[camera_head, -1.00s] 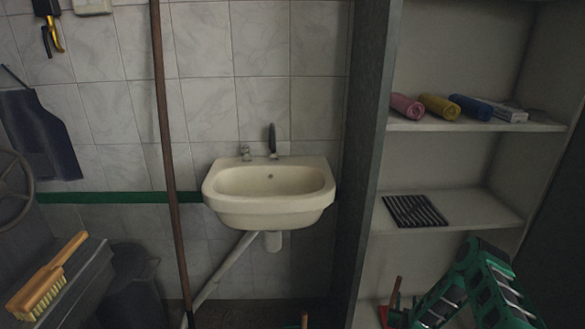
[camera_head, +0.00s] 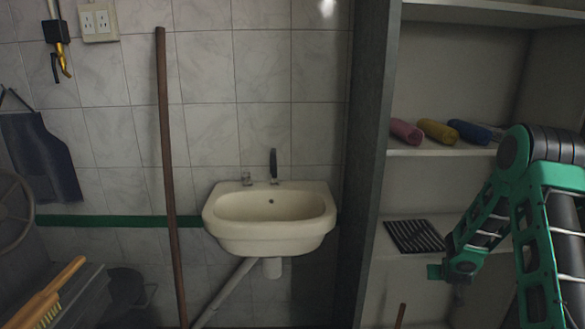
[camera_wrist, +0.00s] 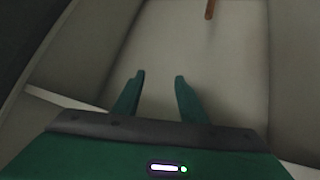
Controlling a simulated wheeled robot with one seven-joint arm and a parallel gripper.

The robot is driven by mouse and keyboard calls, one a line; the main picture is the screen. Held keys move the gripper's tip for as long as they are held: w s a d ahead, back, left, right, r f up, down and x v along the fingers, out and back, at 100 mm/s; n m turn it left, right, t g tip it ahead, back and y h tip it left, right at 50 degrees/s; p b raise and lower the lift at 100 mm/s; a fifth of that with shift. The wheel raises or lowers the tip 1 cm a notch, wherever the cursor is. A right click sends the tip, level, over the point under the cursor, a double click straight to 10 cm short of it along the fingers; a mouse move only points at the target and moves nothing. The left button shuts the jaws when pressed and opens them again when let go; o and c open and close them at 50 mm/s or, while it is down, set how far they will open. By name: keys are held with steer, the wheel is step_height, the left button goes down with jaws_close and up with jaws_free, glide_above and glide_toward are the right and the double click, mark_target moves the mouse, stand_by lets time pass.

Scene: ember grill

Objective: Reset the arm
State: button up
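My green arm (camera_head: 512,215) rises at the right of the head view, in front of the shelf unit, bent with its forearm reaching down and left. My gripper (camera_head: 436,272) hangs at the lower end of the arm, in front of the lower shelf area; its fingers are hard to make out there. In the wrist view, the two green fingers of my gripper (camera_wrist: 160,78) stand apart with nothing between them. Beyond them are pale blurred surfaces and a brown stick end (camera_wrist: 210,9).
The shelf unit (camera_head: 445,152) holds pink (camera_head: 406,131), yellow (camera_head: 437,131) and blue (camera_head: 468,131) rolls, with a dark slatted item (camera_head: 414,236) below. A sink (camera_head: 270,232), a wooden pole (camera_head: 168,170) and a brush (camera_head: 45,298) are to the left.

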steer(key=s+a+r+m+g, duration=0.15)
steer(key=s+r+g, duration=0.35)
steer(key=s+r, duration=1.5)
steer(key=s+a+r+g+y, duration=0.1)
steer(key=s+a+r, duration=0.1)
steer(key=s, duration=0.7)
steer(key=s+a+r+m+g+y, duration=0.1)
steer(key=s+a, duration=0.4)
steer(key=s, duration=0.5)
steer(key=s+a+r+m+g+y, duration=0.1)
steer(key=s+a+r+y, duration=0.1)
steer(key=s, duration=0.8)
steer(key=shift+a+r+g+y, duration=0.3)
steer(key=shift+a+r, duration=0.5)
steer(key=shift+a, duration=0.2)
steer(key=shift+w, duration=0.1)
steer(key=shift+c, duration=0.9)
steer(key=shift+d, duration=0.1)
